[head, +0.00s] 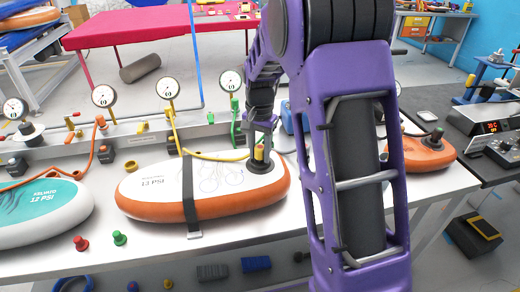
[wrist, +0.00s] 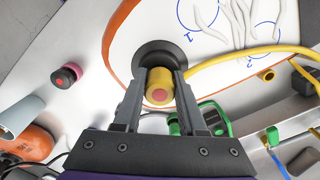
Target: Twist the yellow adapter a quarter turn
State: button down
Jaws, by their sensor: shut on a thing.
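The yellow adapter (head: 259,153) stands upright on the black valve (head: 264,167) of the white and orange board (head: 212,203), marked 12 PSI. In the wrist view the yellow adapter (wrist: 159,86) shows end-on with a pinkish centre, above the black round valve base (wrist: 150,52). My gripper (wrist: 160,90) is shut on the yellow adapter, one finger on each side. In the head view my gripper (head: 262,138) comes down from above onto the valve. The adapter's lower part is partly hidden by the fingers.
A yellow hose (head: 205,157) runs close beside the valve to a gauge. A black strap (head: 190,195) crosses the board. A teal board (head: 42,212) lies left and an orange board (head: 425,150) right. Red and green caps (head: 119,238) stand near the front edge.

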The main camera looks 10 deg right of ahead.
jog(key=shift+m, duration=0.5)
jog(key=shift+a+r+m+p, duration=0.15)
jog(key=shift+m+p, duration=0.35)
jog(key=shift+m, duration=0.6)
jog(key=m, duration=0.2)
jog(key=shift+m+p, duration=0.4)
jog(key=shift+m+p, duration=0.4)
jog(key=shift+m, duration=0.2)
jog(key=m+p, duration=0.1)
jog(key=m, duration=0.2)
jog(key=shift+w+m, duration=0.1)
jog(key=shift+m, duration=0.3)
jog(key=shift+c, duration=2)
grip_release()
